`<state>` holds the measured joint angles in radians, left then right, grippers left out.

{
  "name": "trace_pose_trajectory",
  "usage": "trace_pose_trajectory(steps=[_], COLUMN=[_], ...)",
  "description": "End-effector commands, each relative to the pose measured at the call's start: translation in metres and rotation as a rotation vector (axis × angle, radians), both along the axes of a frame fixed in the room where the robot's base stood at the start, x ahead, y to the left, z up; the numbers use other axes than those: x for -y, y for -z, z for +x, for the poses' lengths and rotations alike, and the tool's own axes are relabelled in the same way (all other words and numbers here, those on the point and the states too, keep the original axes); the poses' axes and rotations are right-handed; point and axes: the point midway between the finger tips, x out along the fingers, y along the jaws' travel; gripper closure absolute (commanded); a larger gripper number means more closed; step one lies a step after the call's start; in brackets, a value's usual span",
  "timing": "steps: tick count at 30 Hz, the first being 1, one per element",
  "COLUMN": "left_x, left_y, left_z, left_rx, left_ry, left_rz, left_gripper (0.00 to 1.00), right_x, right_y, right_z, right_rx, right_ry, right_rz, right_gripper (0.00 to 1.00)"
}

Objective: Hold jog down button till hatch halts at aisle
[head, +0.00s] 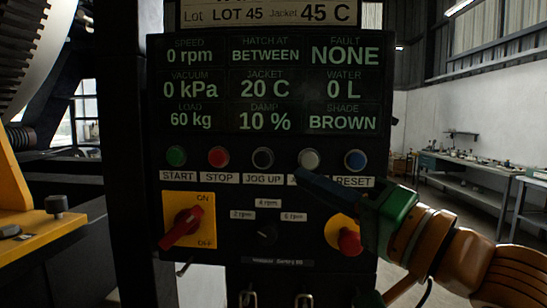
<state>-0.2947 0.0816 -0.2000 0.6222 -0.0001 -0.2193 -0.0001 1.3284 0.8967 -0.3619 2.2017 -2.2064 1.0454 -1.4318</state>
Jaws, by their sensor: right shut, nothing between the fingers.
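The control panel (215,140) fills the middle of the head view. Its display (265,56) reads HATCH AT BETWEEN, 0 rpm and FAULT NONE. A row of buttons runs below it: green START, red STOP, dark JOG UP (263,158), a pale grey button (308,159) and blue RESET. The pale button's label is mostly hidden by my fingers, between JOG UP and RESET. My right gripper (303,176) reaches in from the right, shut and empty, its dark fingertips just below the pale button. I cannot tell whether they touch it. My left gripper is out of view.
A red ON/OFF switch (184,226) on a yellow plate sits lower left. A red knob (350,242) on yellow is close below my right gripper. A speed selector (267,233) is between them. Yellow machinery (40,235) stands left; workbenches (470,170) stand far right.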

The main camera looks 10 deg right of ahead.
Motion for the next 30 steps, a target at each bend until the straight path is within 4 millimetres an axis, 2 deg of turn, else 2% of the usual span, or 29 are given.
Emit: trace_pose_trajectory(steps=[14,30], left_x=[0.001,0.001], left_y=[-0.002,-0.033], left_z=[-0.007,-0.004], left_rx=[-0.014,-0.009], left_ry=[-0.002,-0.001], left_rz=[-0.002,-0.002], left_gripper=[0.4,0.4], right_x=[0.002,0.022], right_y=[-0.004,-0.005], right_z=[0.002,0.071], right_rx=[0.018,0.016], right_ry=[0.013,0.011], right_rz=[-0.015,-0.013], right_gripper=[1.0,1.0])
